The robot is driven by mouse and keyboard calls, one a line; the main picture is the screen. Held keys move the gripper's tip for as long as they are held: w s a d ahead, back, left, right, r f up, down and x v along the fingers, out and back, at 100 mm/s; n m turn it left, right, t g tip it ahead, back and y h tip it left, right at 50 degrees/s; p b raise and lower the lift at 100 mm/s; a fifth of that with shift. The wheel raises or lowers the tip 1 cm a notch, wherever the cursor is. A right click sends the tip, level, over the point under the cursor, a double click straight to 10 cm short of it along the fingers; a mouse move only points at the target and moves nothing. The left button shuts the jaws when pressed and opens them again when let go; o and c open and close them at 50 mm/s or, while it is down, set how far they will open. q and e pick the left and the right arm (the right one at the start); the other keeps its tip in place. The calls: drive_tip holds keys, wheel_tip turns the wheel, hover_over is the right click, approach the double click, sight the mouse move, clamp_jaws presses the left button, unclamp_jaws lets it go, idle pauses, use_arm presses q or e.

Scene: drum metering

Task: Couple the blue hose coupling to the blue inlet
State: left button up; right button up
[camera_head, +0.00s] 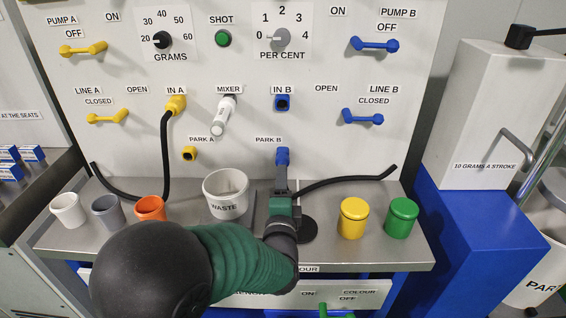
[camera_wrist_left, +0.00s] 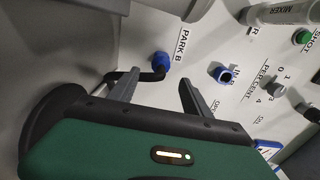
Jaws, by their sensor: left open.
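The blue hose coupling (camera_head: 283,156) sits at the PARK B port on the panel; it also shows in the left wrist view (camera_wrist_left: 161,63). Its black hose (camera_head: 345,178) trails to the right over the bench. The blue inlet (camera_head: 283,102), labelled IN B, is an empty square socket straight above it, also visible in the left wrist view (camera_wrist_left: 224,74). My left gripper (camera_head: 281,183) is just below the coupling. In the left wrist view its open fingers (camera_wrist_left: 160,92) point toward the panel, with the coupling beyond the tips and nothing held. My right gripper is not in view.
A yellow coupling (camera_head: 176,103) with a black hose is on IN A. The mixer nozzle (camera_head: 223,117) sticks out left of IN B. The waste bin (camera_head: 226,194), yellow jar (camera_head: 354,218) and green jar (camera_head: 402,217) stand on the bench. The blue LINE B handle (camera_head: 363,117) is to the right.

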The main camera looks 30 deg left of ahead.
sight(283, 160)
use_arm(q)
drive_tip(key=x, duration=0.2)
drive_tip(key=b+x, duration=0.1)
drive_tip(key=x, duration=0.1)
drive_tip(key=shift+s+a+f, duration=0.2)
drive_tip(key=shift+a, duration=0.1)
drive_tip(key=w, duration=0.2)
drive_tip(key=w+a+p, duration=0.1)
drive_tip(key=shift+w+r, duration=0.25)
drive_tip(key=shift+w+a+f, duration=0.15)
drive_tip(key=shift+w+a, duration=0.1)
drive_tip(key=shift+a, duration=0.25)
drive_tip(key=shift+d, duration=0.2)
drive_tip(key=shift+a, duration=0.1)
drive_tip(key=shift+r+p, duration=0.2)
drive_tip(key=shift+p, duration=0.35)
